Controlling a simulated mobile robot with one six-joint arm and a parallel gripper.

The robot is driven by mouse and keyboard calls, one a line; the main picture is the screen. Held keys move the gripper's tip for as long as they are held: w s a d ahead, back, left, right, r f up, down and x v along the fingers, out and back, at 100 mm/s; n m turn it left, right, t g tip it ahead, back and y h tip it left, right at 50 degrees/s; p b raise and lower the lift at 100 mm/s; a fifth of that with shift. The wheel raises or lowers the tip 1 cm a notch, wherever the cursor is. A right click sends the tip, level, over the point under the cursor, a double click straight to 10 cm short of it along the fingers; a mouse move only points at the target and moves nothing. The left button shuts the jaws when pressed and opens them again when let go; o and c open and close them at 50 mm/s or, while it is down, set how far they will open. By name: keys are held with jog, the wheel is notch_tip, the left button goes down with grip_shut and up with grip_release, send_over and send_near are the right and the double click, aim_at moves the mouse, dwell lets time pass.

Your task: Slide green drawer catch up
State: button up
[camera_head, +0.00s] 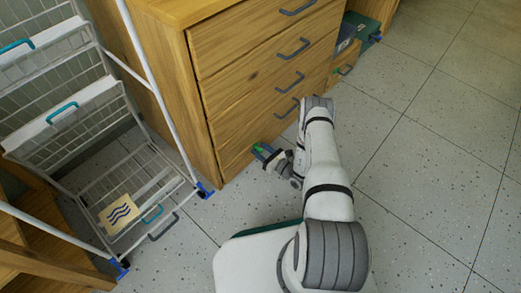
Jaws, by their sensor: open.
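A wooden drawer cabinet (215,110) with grey-blue bar handles stands at centre. My white and grey arm reaches from the bottom right toward its lower front. My gripper (265,153) is small in view, low at the cabinet front near the bottom drawer. It is open. A small green piece (260,149), which looks like the green drawer catch, shows at the fingertips. I cannot tell whether the fingers touch it or stand around it. The catch's position along its slide is too small to tell.
A white wire basket rack (97,92) stands at left, with a card with wavy lines (119,214) in its lowest basket. A dark green box (362,27) stands beyond the cabinet, behind a low wooden drawer unit (343,68). Speckled floor (440,150) at right is clear.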

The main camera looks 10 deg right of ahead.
jog(key=p+v, duration=0.2)
jog(key=v, duration=0.5)
jog(key=shift+s, duration=0.15)
jog(key=shift+d, duration=0.15)
